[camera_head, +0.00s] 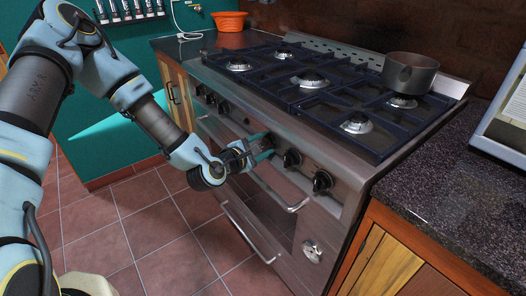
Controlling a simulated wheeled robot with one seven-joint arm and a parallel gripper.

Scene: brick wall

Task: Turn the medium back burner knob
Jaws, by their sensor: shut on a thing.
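The stove (345,170) has a row of black knobs along its front panel. My gripper (266,147) is at the panel near the middle of the row. It is shut on a stove knob (267,137), which is mostly hidden behind the fingers. Two free knobs show to the right, a nearer-middle knob (292,159) and a right-end knob (322,181). Several knobs show to the left, including one left knob (223,107). Which way the held knob points cannot be seen. No labels are legible.
A metal pot (410,73) stands on the right back burner. Several bare burners (311,79) sit under dark grates. Oven handles (279,196) stick out below the knobs. Counters flank the stove; an orange basket (230,21) is on the left one. The tiled floor (150,225) is clear.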

